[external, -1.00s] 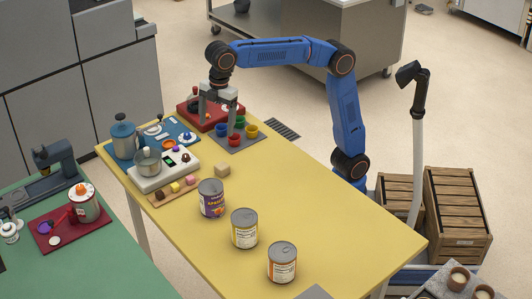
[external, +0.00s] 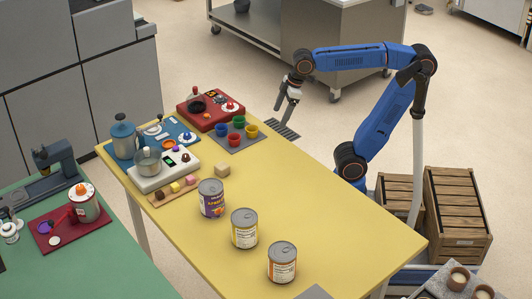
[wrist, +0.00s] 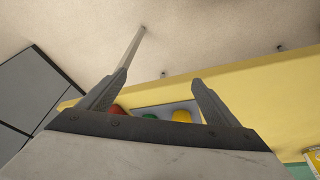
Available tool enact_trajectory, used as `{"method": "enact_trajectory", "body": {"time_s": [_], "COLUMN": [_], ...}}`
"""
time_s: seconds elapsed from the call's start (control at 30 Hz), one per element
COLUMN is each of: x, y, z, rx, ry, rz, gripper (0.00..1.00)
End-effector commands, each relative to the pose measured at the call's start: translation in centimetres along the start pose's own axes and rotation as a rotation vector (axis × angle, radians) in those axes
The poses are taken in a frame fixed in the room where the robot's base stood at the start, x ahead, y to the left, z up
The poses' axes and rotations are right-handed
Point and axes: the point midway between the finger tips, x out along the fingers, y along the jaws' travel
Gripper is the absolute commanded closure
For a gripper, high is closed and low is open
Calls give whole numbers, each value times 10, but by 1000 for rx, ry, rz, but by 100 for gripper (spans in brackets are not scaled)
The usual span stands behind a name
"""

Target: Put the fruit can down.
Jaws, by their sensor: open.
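Three cans stand upright in a diagonal row on the yellow table (external: 330,218): one with a purple label (external: 211,203), one with a yellow label (external: 244,233) and one with an orange label (external: 282,266). I cannot tell from the labels which is the fruit can. My gripper (external: 280,108) is open and empty, beyond the table's right edge, well away from the cans. In the wrist view its two fingers (wrist: 160,78) are spread apart with nothing between them. A piece of a label shows at that view's lower right corner.
Coloured cups (external: 221,140) sit on a grey mat near the table's far edge, beside a red board (external: 203,118). A white unit with a pot (external: 162,171) and a wooden cube (external: 222,171) are nearby. The table right of the cans is clear.

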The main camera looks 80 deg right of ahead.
Motion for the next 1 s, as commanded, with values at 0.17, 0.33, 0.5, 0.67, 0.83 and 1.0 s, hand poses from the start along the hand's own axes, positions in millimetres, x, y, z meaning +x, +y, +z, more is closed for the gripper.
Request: {"method": "enact_trajectory", "body": {"time_s": [0.17, 0.33, 0.5, 0.67, 0.83, 1.0], "x": [33, 60, 72, 74, 73, 73], "y": [13, 16, 17, 17, 17, 17], "z": [71, 117, 136, 138, 137, 137], "rx": [138, 234, 274, 278, 277, 277], "ry": [35, 60, 71, 72, 72, 72], "rz": [32, 54, 63, 63, 63, 63], "gripper": [16, 16, 16, 16, 16, 16]}}
